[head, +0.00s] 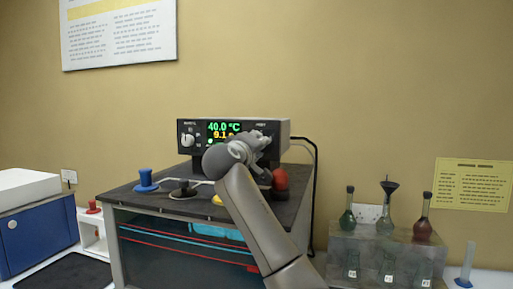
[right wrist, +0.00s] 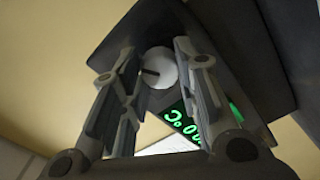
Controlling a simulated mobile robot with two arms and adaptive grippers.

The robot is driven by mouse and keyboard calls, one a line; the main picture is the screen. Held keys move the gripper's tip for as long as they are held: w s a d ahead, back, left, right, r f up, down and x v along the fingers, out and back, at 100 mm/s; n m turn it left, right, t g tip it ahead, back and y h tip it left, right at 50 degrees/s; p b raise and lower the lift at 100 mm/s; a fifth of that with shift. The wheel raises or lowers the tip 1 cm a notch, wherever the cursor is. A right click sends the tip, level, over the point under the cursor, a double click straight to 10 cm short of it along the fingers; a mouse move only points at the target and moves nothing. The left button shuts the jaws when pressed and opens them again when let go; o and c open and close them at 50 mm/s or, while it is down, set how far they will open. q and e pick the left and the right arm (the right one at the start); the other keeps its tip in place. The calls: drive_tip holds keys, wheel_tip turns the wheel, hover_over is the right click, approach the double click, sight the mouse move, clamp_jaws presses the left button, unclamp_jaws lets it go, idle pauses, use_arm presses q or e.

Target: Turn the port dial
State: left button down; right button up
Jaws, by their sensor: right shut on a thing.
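The control unit (head: 283,129) is a grey box with a lit green and yellow display (head: 224,130) reading 40.0 °C. A white dial (head: 188,140) sits at the left of its front panel. My right gripper (head: 264,142) is at the right part of the panel and hides what lies behind it in the head view. In the right wrist view, a round white dial with a dark pointer mark (right wrist: 159,68) sits beside the °C end of the display. My right gripper (right wrist: 155,58) is shut on this port dial, one finger at each side. My left gripper is not in view.
The unit stands on a dark-topped bath (head: 130,196) with blue (head: 145,181), black (head: 183,188) and red (head: 280,180) knobs. A cable (head: 316,170) hangs at its right. A flask rack (head: 345,246) stands at right, a blue box (head: 38,236) at left.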

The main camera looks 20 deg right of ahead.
drive_tip(key=shift+f, duration=0.2)
drive_tip(key=o, duration=0.9)
drive_tip(key=shift+o, duration=0.7)
drive_tip(key=shift+r, duration=0.1)
drive_tip(key=v, duration=1.2)
